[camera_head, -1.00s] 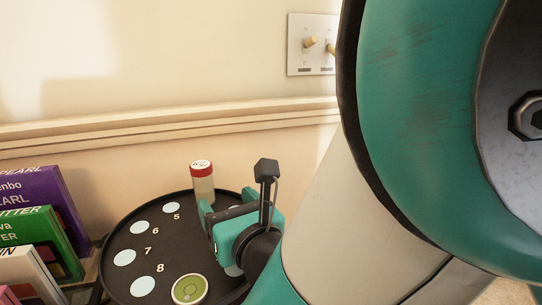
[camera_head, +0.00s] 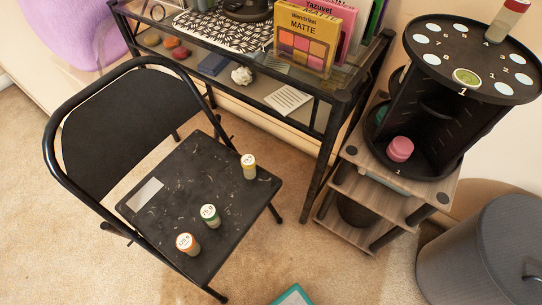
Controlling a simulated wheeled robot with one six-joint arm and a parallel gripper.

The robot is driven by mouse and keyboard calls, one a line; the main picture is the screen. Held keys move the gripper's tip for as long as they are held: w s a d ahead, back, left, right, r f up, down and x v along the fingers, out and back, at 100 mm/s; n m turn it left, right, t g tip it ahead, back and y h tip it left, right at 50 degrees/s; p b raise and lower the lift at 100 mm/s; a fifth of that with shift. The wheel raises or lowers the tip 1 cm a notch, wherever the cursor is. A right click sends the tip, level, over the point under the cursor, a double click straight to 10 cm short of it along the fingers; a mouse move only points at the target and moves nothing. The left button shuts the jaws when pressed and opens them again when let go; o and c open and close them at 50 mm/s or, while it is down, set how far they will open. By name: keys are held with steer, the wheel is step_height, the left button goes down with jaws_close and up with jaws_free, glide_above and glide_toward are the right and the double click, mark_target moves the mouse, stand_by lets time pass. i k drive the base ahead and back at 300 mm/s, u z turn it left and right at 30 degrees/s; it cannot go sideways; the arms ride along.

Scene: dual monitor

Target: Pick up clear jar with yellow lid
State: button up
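The clear jar with a yellow lid (camera_head: 249,167) stands upright on the black folding chair's seat, near its right corner. A jar with a green lid (camera_head: 210,216) and one with an orange lid (camera_head: 187,244) stand nearer the seat's front edge, apart from it. A teal piece (camera_head: 293,296), likely part of my arm, shows at the bottom edge. My gripper is not in view, so its opening and anything in it are hidden.
The folding chair (camera_head: 150,194) stands on carpet beside a black-framed glass shelf (camera_head: 215,42) with boxes. A black round carousel (camera_head: 473,40) at right bears a red-lidded jar (camera_head: 508,20) and a pink-lidded jar (camera_head: 400,149). A grey bin (camera_head: 480,260) stands lower right.

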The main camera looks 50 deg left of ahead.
mark_target(248, 161)
steer(key=k, duration=0.3)
steer(key=z, duration=0.95)
steer(key=i, duration=1)
steer(key=u, duration=3.45)
steer(key=i, duration=0.5)
